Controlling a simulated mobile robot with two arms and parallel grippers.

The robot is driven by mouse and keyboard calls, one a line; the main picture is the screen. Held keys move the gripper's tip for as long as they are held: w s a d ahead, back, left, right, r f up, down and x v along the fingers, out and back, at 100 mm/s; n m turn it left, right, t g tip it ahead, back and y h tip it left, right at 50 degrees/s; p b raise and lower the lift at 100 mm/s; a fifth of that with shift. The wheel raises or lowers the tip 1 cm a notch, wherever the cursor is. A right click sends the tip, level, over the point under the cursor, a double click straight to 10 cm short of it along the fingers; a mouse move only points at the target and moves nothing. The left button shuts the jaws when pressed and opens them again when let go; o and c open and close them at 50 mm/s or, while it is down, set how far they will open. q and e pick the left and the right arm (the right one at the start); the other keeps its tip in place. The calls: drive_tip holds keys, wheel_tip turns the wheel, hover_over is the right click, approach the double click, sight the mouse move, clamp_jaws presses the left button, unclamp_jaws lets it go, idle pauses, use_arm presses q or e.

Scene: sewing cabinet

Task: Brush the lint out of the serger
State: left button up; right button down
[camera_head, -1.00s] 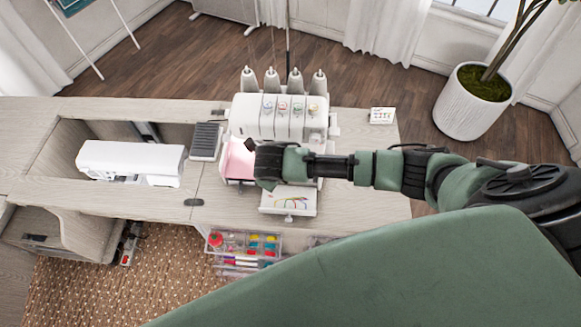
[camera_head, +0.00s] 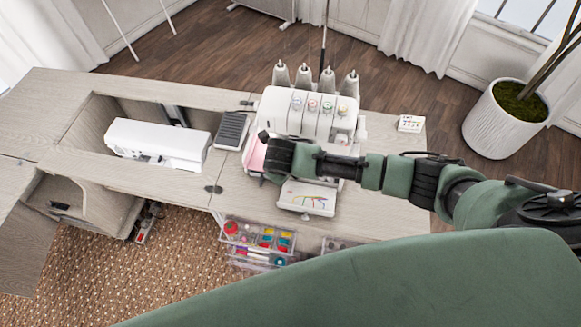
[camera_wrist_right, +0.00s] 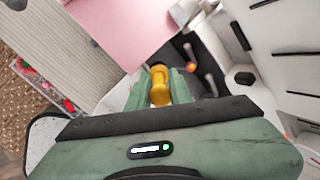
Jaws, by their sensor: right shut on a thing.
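The white serger (camera_head: 309,112) stands on the wooden cabinet top, with thread cones behind it. Its front cover (camera_head: 307,196) hangs folded down and shows coloured thread lines. My right gripper (camera_head: 265,142) is low in front of the serger, at its left side, beside a pink surface (camera_head: 256,157). In the right wrist view, my right gripper (camera_wrist_right: 160,82) is shut on a yellow handle (camera_wrist_right: 158,86), probably the brush. The pink surface (camera_wrist_right: 135,25) and dark metal parts (camera_wrist_right: 190,55) lie just beyond it. The brush tip and any lint cannot be made out. My left gripper is out of view.
A white sewing machine (camera_head: 158,143) sits in a recess at left, with a grey pedal-like pad (camera_head: 231,130) between it and the serger. A small card (camera_head: 410,123) lies at right. A clear organiser (camera_head: 258,237) hangs below the cabinet's front edge.

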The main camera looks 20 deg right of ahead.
drive_tip(key=shift+f, duration=0.3)
drive_tip(key=shift+d, duration=0.1)
drive_tip(key=shift+s+d+r+p, duration=0.2)
drive_tip(key=shift+s+d+p, duration=0.2)
drive_tip(key=shift+d+p, duration=0.35)
drive_tip(key=shift+s, duration=0.1)
drive_tip(key=shift+d, duration=0.15)
drive_tip(key=shift+s+d+f+p, duration=0.15)
drive_tip(key=shift+s+d+p, duration=0.4)
drive_tip(key=shift+d+p, duration=0.2)
drive_tip(key=shift+d, duration=0.2)
drive_tip(key=shift+s+d+p, duration=0.45)
drive_tip(key=shift+d+p, duration=0.1)
drive_tip(key=shift+d, duration=0.25)
